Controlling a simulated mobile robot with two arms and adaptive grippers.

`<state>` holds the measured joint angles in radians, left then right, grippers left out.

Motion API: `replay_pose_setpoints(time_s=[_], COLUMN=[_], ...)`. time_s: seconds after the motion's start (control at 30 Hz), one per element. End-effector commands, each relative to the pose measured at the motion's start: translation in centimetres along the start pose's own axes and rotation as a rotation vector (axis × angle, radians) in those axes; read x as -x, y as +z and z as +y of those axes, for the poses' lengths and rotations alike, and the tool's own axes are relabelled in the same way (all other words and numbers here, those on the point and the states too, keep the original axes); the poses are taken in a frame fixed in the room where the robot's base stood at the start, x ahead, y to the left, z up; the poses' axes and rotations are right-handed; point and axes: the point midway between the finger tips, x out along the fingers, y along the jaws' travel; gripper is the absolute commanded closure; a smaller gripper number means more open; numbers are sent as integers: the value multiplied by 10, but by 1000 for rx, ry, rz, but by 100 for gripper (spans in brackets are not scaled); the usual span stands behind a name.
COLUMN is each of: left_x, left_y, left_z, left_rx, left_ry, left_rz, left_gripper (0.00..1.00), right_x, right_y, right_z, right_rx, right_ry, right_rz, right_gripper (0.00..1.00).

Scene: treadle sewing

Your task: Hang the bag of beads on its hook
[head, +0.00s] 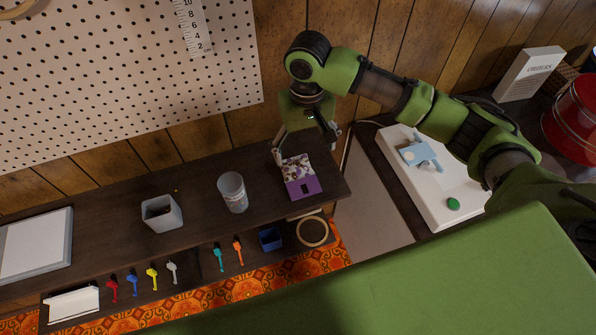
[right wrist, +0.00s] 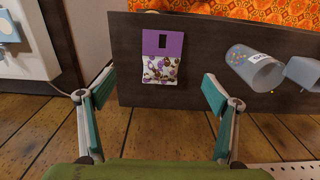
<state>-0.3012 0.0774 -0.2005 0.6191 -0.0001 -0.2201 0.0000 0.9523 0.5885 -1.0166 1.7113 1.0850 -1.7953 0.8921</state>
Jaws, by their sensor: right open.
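The bag of beads (head: 301,178) has a purple header with a dark slot and a clear part with mottled purple, brown and white beads. It lies flat near the right end of the dark wooden shelf (head: 110,217). In the right wrist view the bag (right wrist: 161,57) lies ahead, its beaded end nearer me. My right gripper (head: 306,148) is open and empty at the bag's wall-side end, with its fingers spread to either side. Contact with the bag cannot be told. The pegboard (head: 120,75) is at upper left; I cannot make out a hook on it. My left gripper is not in view.
A clear cup (head: 232,193) and a grey square container (head: 161,212) stand left of the bag. Coloured small tools, a blue bin (head: 270,239) and a wooden hoop (head: 312,232) sit along a lower ledge. A white sewing machine bed (head: 440,190) is at right.

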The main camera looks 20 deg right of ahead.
Motion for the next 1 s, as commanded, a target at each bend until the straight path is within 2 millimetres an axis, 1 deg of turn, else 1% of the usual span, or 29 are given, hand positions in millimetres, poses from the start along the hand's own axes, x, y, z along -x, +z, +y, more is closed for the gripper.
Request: replay_pose_setpoints(time_s=[0.2, 0.3, 0.4, 0.53, 0.63, 0.77, 0.8, 0.87, 1.0], left_x=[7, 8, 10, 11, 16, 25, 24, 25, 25], left_y=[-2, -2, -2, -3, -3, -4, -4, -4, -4], left_z=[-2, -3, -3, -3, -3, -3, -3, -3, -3], left_rx=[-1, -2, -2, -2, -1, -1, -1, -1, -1], left_ry=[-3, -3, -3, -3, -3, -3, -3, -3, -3], left_rz=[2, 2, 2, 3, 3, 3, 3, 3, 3], left_gripper=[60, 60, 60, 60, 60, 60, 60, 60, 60], right_x=[-43, -60, -72, -80, -88, -108, -115, -123, -130], right_y=[2, 1, 1, 1, 2, 3, 3, 3, 2], right_z=[0, -1, -1, -1, -2, -5, -5, -5, -4], right_rx=[0, 1, 1, 3, 3, 3, 3, 2, 2], right_ry=[2, 0, 0, -1, 0, 1, 0, 1, 0], right_rz=[-5, -3, -2, 0, -2, -2, -2, -2, 1], right_gripper=[18, 18, 18, 18, 18, 18, 18, 18, 18])
